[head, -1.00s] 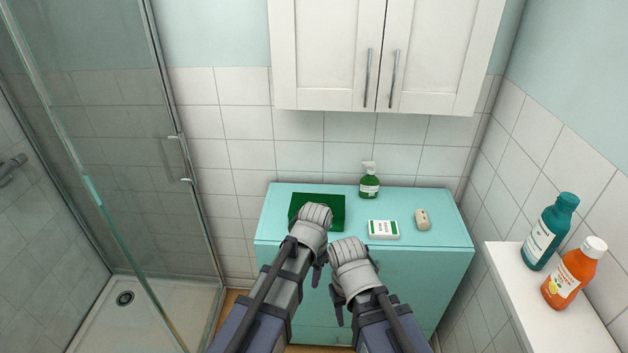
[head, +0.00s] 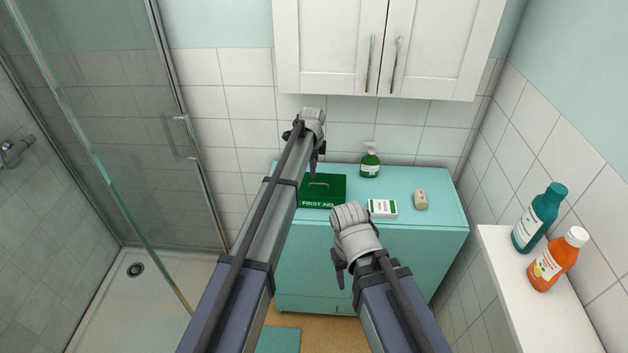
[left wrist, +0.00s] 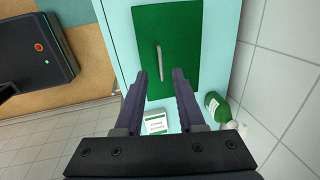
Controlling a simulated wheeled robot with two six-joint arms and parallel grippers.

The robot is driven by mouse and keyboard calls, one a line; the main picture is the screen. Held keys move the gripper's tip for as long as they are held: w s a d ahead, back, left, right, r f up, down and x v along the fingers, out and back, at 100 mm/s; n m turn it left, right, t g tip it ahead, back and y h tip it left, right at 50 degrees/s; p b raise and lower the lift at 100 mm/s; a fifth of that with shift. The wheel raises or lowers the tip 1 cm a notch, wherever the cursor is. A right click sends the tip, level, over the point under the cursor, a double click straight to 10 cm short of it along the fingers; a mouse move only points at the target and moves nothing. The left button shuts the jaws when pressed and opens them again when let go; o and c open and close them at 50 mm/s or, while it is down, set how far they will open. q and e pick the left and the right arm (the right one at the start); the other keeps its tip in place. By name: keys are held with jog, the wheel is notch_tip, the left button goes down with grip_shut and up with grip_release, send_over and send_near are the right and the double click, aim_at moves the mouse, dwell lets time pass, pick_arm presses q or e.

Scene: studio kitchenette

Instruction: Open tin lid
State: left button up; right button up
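The green first aid tin (head: 323,198) stands on the turquoise cabinet, its lid shut and a grey handle on top. It also shows in the left wrist view (left wrist: 180,30), its handle (left wrist: 159,60) lying ahead of and between my fingertips. My left gripper (head: 316,168) is above the tin's back part; in the left wrist view its fingers (left wrist: 162,74) are apart with nothing between them. My right gripper (head: 339,274) hangs in front of the cabinet, lower and nearer; its fingers are mostly hidden behind the hand.
A green pump bottle (head: 369,162), a white-and-green box (head: 382,208) and a beige bar (head: 420,199) share the cabinet top (head: 440,220). A wall cupboard (head: 430,45) hangs above. A white ledge (head: 505,260) at right holds teal (head: 540,217) and orange (head: 557,262) bottles.

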pick_arm(q)
jog(key=b, duration=0.7)
send_over(314, 190)
notch_tip(314, 190, down, 7)
jog(key=shift+s+f, duration=0.1)
grip_shut()
dwell(0.9)
